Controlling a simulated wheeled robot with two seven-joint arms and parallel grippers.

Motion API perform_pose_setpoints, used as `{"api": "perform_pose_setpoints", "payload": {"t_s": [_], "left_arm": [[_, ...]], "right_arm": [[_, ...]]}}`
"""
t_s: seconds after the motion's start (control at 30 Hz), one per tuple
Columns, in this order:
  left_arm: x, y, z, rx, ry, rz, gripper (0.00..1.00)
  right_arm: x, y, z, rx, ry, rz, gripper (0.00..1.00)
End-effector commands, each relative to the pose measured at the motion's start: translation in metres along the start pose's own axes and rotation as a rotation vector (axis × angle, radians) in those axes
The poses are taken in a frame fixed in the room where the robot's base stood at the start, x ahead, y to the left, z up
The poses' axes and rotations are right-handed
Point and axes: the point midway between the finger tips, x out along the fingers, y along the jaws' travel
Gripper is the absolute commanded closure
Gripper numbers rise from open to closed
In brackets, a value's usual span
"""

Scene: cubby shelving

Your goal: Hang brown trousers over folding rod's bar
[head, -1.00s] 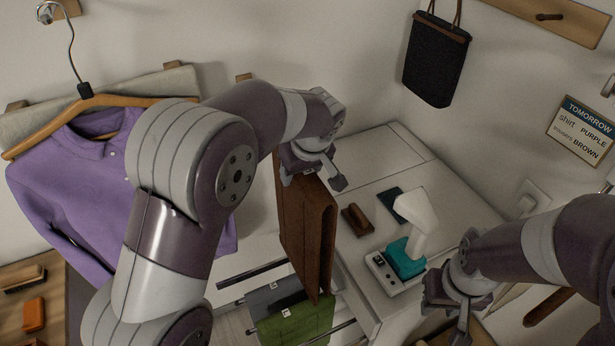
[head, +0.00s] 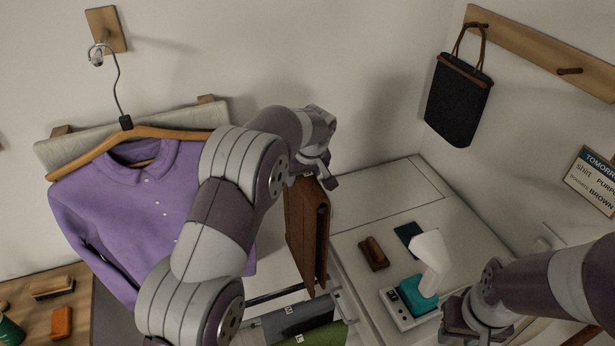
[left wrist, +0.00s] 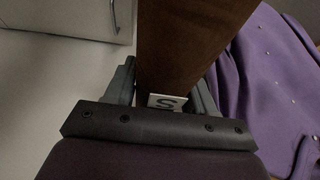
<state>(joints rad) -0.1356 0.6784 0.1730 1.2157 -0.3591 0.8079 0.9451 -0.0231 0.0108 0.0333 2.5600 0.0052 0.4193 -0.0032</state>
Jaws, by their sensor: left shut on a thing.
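The brown trousers (head: 307,235) hang folded from my left gripper (head: 318,178), beside the white cabinet. In the left wrist view the trousers (left wrist: 185,45) run between the two fingers of my left gripper (left wrist: 165,88), with a white "S" tag (left wrist: 166,102) at the grip. Dark bars (head: 275,297) show low behind my left arm, with grey and green folded garments (head: 300,322) on or below them. I cannot tell which bar is the folding rod's. My right gripper (head: 470,325) is low at the right, partly cut off; its fingertips are unclear.
A purple shirt (head: 140,200) hangs on a wooden hanger at the left. The cabinet top (head: 390,200) bears a brown brush (head: 373,253), a dark flat item (head: 408,234) and a white-and-teal device (head: 420,285). A black bag (head: 458,100) hangs on the wall.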

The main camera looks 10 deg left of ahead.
Motion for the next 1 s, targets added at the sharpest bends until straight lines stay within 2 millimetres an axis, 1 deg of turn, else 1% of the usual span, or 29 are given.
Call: {"api": "perform_pose_setpoints", "payload": {"t_s": [0.03,0.13,0.47,0.5,0.57,0.97,1.0], "left_arm": [[-0.003,0.000,-0.008,-0.001,0.002,0.001,1.00],[0.002,-0.001,-0.019,-0.002,0.002,0.000,1.00],[0.013,0.000,-0.042,-0.001,0.002,0.001,1.00],[0.021,0.000,-0.038,0.000,0.001,0.001,1.00],[0.023,0.000,-0.036,0.000,0.002,0.001,1.00],[0.024,0.000,-0.036,0.000,0.002,0.001,1.00],[0.024,0.000,-0.036,0.000,0.002,0.001,0.36]], "right_arm": [[-0.008,0.000,-0.001,0.000,0.000,0.000,0.63],[-0.016,0.000,-0.002,0.000,0.000,0.000,0.63],[-0.032,0.000,-0.004,0.000,0.000,0.000,0.63],[-0.023,0.000,-0.003,0.000,0.001,0.000,0.63],[-0.021,0.000,-0.002,0.000,0.000,0.000,0.63],[-0.019,0.000,-0.002,0.000,0.000,0.000,0.63],[-0.019,0.000,-0.002,0.000,0.000,0.000,0.63]]}}
